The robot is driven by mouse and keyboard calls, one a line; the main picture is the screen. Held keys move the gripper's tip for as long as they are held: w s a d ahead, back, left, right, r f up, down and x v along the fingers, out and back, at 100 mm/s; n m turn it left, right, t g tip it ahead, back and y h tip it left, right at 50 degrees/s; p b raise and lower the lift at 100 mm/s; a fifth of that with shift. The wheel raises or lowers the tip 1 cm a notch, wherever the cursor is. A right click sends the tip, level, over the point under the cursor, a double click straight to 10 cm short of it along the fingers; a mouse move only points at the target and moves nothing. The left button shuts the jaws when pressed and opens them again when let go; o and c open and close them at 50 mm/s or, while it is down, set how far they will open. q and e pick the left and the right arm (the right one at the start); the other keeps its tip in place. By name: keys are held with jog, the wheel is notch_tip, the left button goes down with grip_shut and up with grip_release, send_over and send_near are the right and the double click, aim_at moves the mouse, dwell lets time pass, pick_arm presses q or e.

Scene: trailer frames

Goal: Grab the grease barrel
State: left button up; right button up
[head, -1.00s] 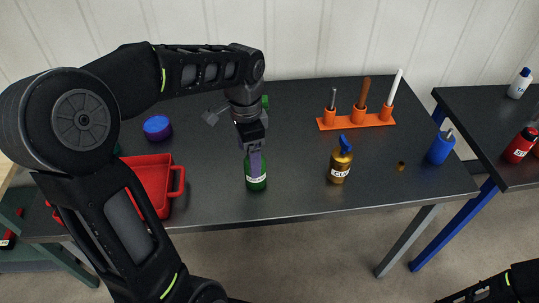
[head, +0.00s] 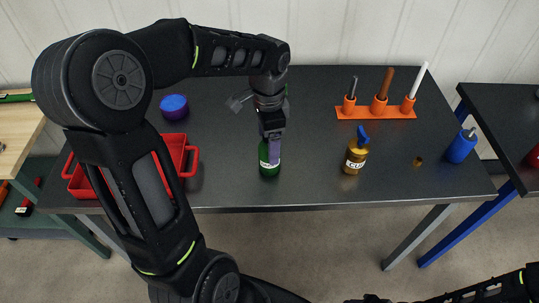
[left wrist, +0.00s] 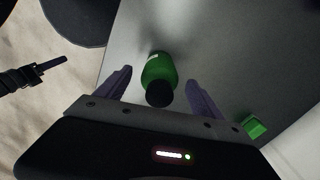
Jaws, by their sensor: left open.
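A green bottle (head: 269,167) with a white label stands upright near the front edge of the dark table; its label is too small to read, so I cannot tell that it is the grease barrel. My left gripper (head: 274,151) points down at it and hides part of it in the head view. In the left wrist view the green bottle (left wrist: 159,72) with its black cap lies between the spread fingers of my left gripper (left wrist: 160,85), with gaps on both sides. My right arm enters at the lower right of the head view; its jaws are not clear.
A red crate (head: 190,163) is left of the bottle, with a purple-blue tub (head: 174,107) behind it. A brown bottle (head: 355,155) with a blue top, an orange rack (head: 375,113) and a blue container (head: 461,147) stand right. A small green object (left wrist: 255,126) lies near the bottle.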

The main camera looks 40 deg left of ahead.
pick_arm(q)
notch_tip(320, 180, down, 5)
jog(key=shift+w+d+f+p, duration=0.1)
jog(key=shift+p, duration=0.5)
jog(key=shift+c, duration=0.5)
jog(key=c, duration=1.5)
